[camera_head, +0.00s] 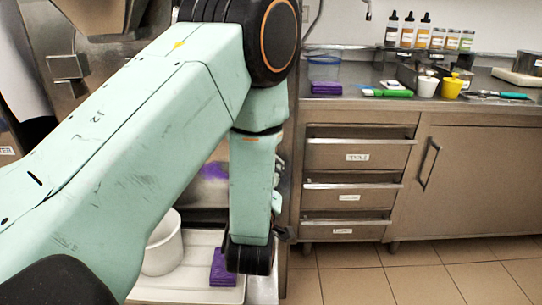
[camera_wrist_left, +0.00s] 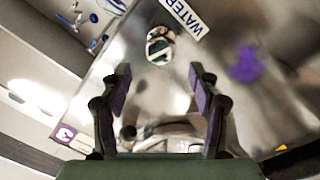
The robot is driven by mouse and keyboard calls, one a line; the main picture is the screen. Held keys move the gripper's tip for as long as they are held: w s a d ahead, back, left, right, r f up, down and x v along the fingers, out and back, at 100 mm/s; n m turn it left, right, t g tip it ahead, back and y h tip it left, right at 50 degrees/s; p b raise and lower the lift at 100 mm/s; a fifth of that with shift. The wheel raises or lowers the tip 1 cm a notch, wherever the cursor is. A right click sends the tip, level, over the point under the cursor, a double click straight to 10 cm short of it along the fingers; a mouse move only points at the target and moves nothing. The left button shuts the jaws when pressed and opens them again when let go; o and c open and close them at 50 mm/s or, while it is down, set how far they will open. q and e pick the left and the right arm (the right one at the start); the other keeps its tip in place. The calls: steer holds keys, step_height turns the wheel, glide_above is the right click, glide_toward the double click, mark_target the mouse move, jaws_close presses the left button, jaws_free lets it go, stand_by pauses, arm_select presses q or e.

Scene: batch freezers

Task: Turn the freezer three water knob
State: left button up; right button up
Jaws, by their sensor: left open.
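In the left wrist view, a round metallic knob (camera_wrist_left: 160,45) sits on a steel panel, beside a white label reading WATER (camera_wrist_left: 186,16). A purple badge with a 3 (camera_wrist_left: 65,133) is on the same panel at lower left. My left gripper (camera_wrist_left: 160,76) is open and empty, with its two purple-padded fingers apart. The knob lies beyond the fingertips, roughly centred between them, and I see no contact. In the head view my left arm covers much of the left side, and I cannot make out the gripper or the knob there. My right gripper is in neither view.
A white bucket (camera_head: 162,248) and a purple stack (camera_head: 222,268) stand on a white tray below my left arm. To the right is a steel counter with drawers (camera_head: 358,156), bottles (camera_head: 407,30) and cups (camera_head: 427,87). The tiled floor (camera_head: 420,272) before it is clear.

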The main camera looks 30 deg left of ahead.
arm_select(q)
steer(key=b+x, duration=0.1)
steer(key=x, duration=0.6)
steer(key=shift+s+a, duration=0.1)
steer(key=shift+s, duration=0.05)
steer(key=shift+w, duration=0.4)
steer(key=shift+c, duration=0.2)
steer(key=c, duration=1.1)
steer(key=shift+c, duration=0.3)
